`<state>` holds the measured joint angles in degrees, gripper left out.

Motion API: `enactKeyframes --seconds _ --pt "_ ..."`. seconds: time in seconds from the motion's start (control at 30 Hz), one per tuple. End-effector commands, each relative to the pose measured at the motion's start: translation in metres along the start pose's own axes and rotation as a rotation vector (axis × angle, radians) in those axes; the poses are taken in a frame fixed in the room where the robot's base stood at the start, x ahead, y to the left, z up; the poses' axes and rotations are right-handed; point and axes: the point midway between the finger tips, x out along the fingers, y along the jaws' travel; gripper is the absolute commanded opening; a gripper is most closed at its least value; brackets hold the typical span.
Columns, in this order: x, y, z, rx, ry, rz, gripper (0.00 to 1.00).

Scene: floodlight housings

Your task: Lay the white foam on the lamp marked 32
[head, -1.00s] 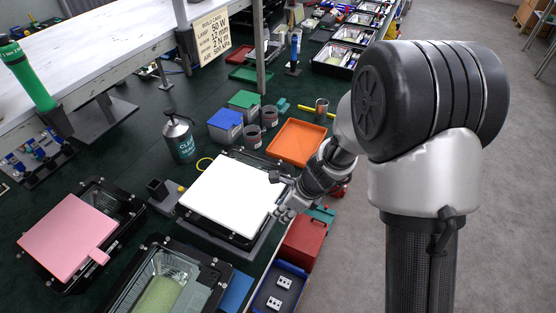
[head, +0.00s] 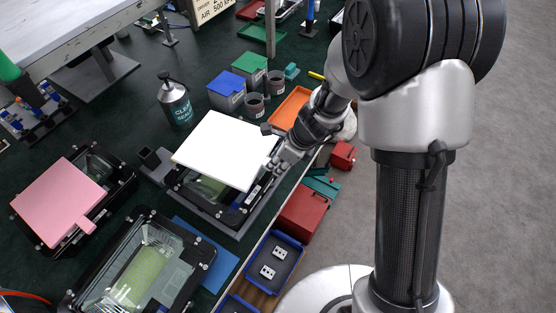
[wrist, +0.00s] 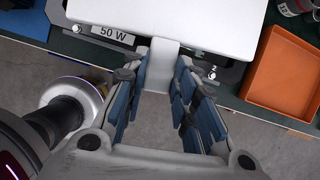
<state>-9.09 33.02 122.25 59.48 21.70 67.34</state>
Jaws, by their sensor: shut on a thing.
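The white foam (head: 225,148) is a flat square slab with a narrow tab; the tab also shows in the wrist view (wrist: 163,60). My gripper (head: 273,164) is shut on this tab, its blue-padded fingers (wrist: 160,72) on both sides. The foam is over a black-framed lamp (head: 222,207), apart from it along the near side, where the lamp's inside shows. In the wrist view, a "50 W" label and a small "2" show on the lamp's edge; the full mark is hidden.
A pink slab (head: 58,203) covers another lamp at left. An uncovered lamp (head: 140,268) stands in front. A red box (head: 303,212) and blue bin (head: 274,262) line the right edge.

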Motion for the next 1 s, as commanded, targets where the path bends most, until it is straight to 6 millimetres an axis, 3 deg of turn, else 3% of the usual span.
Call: enactKeyframes --seconds 0.27,0.7,1.0 --pt "0.014 0.0 -0.006 0.001 0.0 0.001 0.06" --pt "0.054 0.001 -0.023 0.0 0.001 0.001 0.06" --pt "0.062 0.001 -0.026 0.0 0.0 0.0 0.06"
